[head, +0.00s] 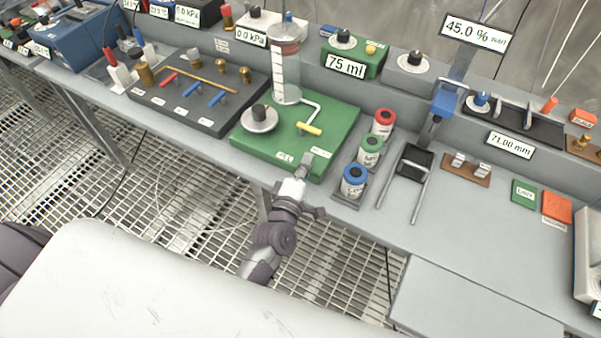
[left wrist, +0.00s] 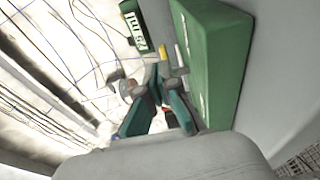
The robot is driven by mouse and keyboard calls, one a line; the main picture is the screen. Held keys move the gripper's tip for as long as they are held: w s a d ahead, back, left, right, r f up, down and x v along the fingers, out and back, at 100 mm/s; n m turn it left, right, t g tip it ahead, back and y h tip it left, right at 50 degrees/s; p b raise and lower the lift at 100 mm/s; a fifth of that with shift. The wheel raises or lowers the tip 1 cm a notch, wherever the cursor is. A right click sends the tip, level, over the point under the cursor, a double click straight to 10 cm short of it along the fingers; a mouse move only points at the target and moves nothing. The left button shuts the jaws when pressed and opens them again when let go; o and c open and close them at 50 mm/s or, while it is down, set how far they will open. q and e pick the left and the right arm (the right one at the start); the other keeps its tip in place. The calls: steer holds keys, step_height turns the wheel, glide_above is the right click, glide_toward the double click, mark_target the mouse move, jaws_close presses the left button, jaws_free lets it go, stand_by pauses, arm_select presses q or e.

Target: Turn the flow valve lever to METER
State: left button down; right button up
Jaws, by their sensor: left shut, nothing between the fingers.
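The flow valve lever (head: 309,129) is a short yellow handle on the green base plate (head: 258,138), beside a thin white pipe from the clear cylinder (head: 286,72). Small labels sit along the plate's front edge, too small to read. My left gripper (head: 306,163) is shut and empty at the plate's front edge, in front of the lever and apart from it. In the left wrist view, the fingers (left wrist: 158,78) close together beside the green plate (left wrist: 215,60), and a small yellow piece (left wrist: 163,52), apparently the lever, shows beyond them. My right gripper is not in view.
A round knob (head: 260,118) stands on the plate left of the lever. Red, green and blue cans (head: 354,181) stand close to the right. A dark panel with coloured levers (head: 195,92) lies to the left. A display (head: 346,66) behind reads 75 ml.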

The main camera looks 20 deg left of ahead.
arm_select(q)
steer(key=shift+s+a, duration=0.2)
steer(key=shift+s, duration=2.05)
steer(key=shift+f, duration=0.1)
